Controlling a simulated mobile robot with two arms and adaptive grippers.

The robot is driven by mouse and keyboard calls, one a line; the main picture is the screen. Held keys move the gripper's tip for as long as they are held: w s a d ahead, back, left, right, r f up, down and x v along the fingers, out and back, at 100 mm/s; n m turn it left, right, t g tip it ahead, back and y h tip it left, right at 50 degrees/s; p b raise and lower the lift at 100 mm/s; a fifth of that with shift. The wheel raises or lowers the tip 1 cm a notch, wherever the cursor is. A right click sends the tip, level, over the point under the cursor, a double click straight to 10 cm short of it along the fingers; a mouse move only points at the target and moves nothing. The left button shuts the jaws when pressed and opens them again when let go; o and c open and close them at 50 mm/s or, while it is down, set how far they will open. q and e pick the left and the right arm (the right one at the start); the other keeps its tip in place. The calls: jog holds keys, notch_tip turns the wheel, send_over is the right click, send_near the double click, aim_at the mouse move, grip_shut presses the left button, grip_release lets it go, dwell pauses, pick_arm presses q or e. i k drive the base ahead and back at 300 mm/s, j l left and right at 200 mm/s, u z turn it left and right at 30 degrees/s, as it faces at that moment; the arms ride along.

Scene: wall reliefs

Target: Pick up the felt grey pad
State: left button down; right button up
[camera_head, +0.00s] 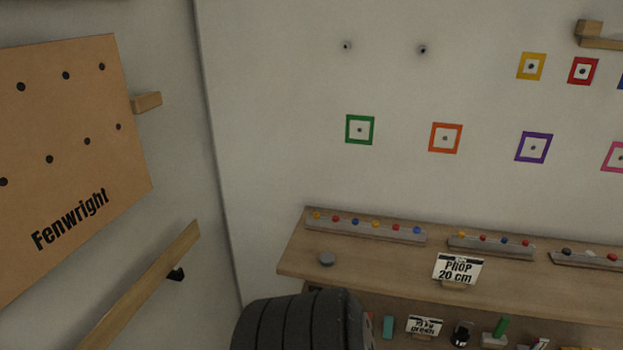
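Neither of my grippers shows in the head view.
Strips with coloured balls (365,227) line the shelf's back. A "PROP 20 cm" sign (458,269) stands to the right. The lower shelf holds another sign (424,326) and small objects. A "Fenwright" board (70,160) and wooden rail (140,290) are on the left wall.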

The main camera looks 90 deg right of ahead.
aim_at(326, 260)
jog(key=j+z, duration=0.1)
jog(key=z, duration=2.75)
